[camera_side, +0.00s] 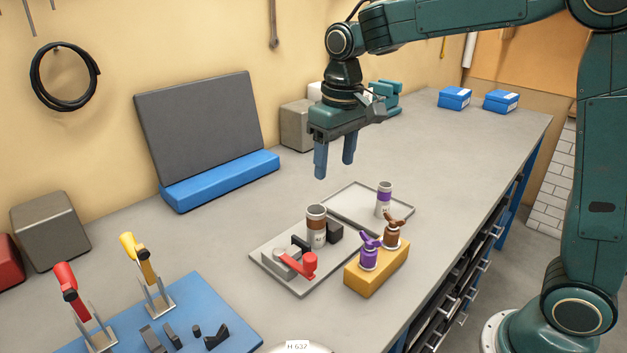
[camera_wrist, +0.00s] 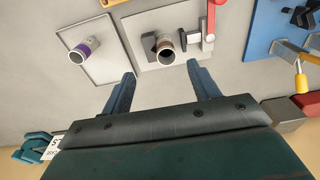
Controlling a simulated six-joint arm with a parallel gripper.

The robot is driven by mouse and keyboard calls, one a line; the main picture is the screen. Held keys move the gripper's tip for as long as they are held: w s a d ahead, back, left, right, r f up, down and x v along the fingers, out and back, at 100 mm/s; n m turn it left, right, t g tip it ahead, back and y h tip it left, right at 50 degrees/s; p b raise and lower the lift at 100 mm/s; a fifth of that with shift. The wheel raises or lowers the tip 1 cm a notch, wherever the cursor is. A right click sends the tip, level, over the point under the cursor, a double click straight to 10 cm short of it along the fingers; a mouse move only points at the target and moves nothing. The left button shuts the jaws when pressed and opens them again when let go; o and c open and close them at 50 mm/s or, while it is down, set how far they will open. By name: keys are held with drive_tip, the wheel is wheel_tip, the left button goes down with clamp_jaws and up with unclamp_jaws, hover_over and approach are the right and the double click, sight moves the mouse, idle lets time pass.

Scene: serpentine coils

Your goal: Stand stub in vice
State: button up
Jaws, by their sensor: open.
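A grey stub with a brown band (camera_side: 316,226) stands upright at the vice (camera_side: 278,264), by its dark jaw blocks; I cannot tell whether they clamp it. The vice has a grey base plate and a red handle (camera_side: 300,267). In the wrist view the brown-banded stub (camera_wrist: 165,56) shows its open end beside the red handle (camera_wrist: 209,38). A second grey stub with a purple band (camera_side: 384,199) stands upright on a shallow grey tray (camera_side: 345,198); it also shows in the wrist view (camera_wrist: 85,50). My gripper (camera_side: 334,170) is open and empty, above and behind the vice and tray.
A yellow block (camera_side: 376,272) holds a purple and a brown piece in front of the vice. A blue mat (camera_side: 200,308) with upright red and yellow-handled tools lies at the left. A grey panel on a blue base (camera_side: 220,180) stands behind. The bench right of the tray is clear.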

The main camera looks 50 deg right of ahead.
drive_tip(key=s+d+t, duration=0.1)
drive_tip(key=s+t, duration=0.1)
drive_tip(key=s, duration=0.9)
drive_tip(key=s+d+r+t, duration=0.1)
drive_tip(key=s+d+t, duration=0.1)
drive_tip(key=s, duration=1)
drive_tip(key=shift+s+t, duration=0.2)
drive_tip(key=shift+t, duration=0.2)
